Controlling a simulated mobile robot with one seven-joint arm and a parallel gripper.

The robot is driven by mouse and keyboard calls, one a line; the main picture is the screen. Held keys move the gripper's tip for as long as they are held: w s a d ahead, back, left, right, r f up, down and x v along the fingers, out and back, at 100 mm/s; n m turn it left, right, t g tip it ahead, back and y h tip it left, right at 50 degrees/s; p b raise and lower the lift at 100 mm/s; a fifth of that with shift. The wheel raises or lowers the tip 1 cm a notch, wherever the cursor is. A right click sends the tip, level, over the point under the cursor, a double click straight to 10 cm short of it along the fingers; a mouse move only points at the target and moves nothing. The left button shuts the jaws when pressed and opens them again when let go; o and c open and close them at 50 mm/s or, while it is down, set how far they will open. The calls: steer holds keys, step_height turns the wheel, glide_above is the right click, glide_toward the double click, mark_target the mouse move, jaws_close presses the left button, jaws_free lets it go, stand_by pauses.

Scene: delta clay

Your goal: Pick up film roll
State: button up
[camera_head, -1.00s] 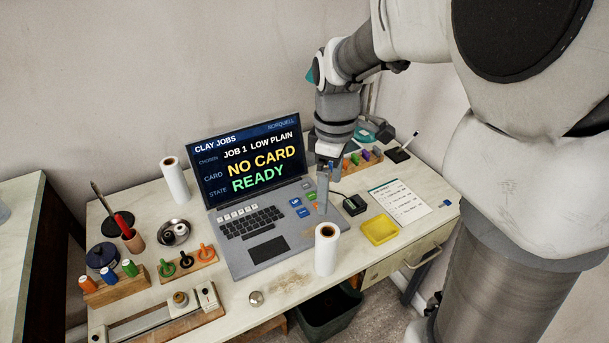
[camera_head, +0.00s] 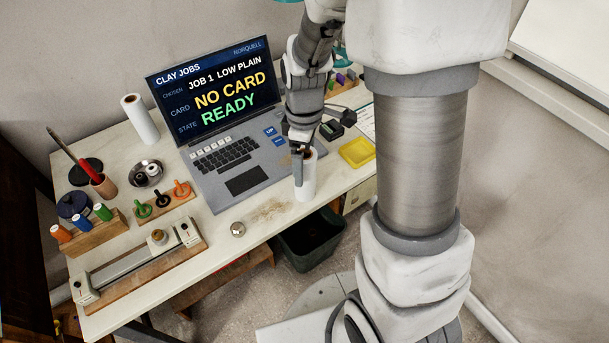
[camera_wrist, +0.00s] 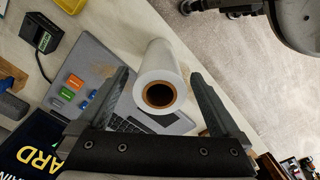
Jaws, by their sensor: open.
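A white film roll (camera_head: 307,180) with a brown core stands upright on the desk, in front of the laptop's right corner. In the wrist view the same roll (camera_wrist: 170,60) shows its open end towards me, between the two fingers. My gripper (camera_head: 299,165) points down at the roll's top, and one finger overlaps the roll's left side. In the wrist view my gripper (camera_wrist: 160,80) is open, with a gap on both sides of the roll. A second white roll (camera_head: 141,120) stands upright left of the laptop screen.
The open laptop (camera_head: 235,165) lies close left of the roll. A yellow tray (camera_head: 357,152) and a dark card reader (camera_head: 332,130) are to its right. A small metal knob (camera_head: 237,229) lies near the front edge. A black bin (camera_head: 311,240) stands on the floor below.

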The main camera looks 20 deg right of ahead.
steer(key=shift+f, duration=0.45)
jaws_close()
steer(key=shift+r, duration=0.1)
